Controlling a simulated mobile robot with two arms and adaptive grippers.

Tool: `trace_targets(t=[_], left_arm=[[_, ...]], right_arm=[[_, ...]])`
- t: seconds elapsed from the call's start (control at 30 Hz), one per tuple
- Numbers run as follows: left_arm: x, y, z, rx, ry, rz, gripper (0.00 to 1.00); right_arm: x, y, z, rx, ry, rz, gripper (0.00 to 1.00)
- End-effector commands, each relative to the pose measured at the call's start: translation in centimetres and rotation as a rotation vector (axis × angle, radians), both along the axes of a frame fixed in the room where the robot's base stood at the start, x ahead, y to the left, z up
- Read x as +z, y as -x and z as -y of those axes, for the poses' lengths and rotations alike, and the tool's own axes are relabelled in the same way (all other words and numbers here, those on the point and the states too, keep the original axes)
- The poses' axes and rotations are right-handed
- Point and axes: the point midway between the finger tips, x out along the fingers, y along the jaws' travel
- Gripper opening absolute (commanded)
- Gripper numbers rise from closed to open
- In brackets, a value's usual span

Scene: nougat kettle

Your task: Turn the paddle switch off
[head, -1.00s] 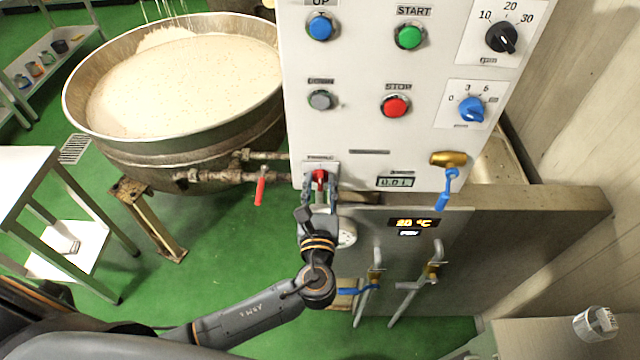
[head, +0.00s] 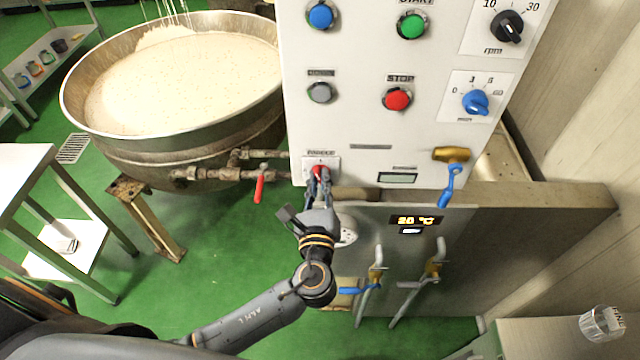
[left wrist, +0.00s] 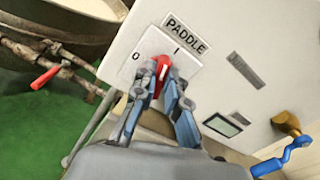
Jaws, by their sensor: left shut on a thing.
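The paddle switch is a small red knob (head: 317,171) low on the left of the white control panel. In the left wrist view the red knob (left wrist: 162,70) sits on a white plate (left wrist: 150,45) marked 0 and I, under a PADDLE label. Its white mark points up, closer to the I than to the 0; the exact angle is hard to tell. My left gripper (head: 319,184) reaches up from below and is shut on the knob, with a finger on each side (left wrist: 163,86). The fingers hide part of it. My right gripper is out of view.
The panel (head: 350,120) carries a red stop button (head: 397,99), other buttons and dials, and a blue-handled valve (head: 450,180) to the right. A red-handled valve (head: 260,185) and the kettle (head: 180,135) of pale mass are left. Two more valves (head: 375,280) hang below.

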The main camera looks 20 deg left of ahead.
Motion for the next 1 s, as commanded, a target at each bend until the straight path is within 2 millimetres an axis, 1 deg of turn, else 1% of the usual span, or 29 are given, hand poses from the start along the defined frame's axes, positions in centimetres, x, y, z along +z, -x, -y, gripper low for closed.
trace_targets(t=[0.03, 1.0], left_arm=[[-0.3, 0.0, 0.0, 0.002, 0.047, 0.014, 0.0], [-0.6, 0.1, -0.4, 0.004, 0.917, 0.266, 0.0]], right_arm=[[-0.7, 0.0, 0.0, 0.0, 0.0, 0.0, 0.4], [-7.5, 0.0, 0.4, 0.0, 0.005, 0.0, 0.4]])
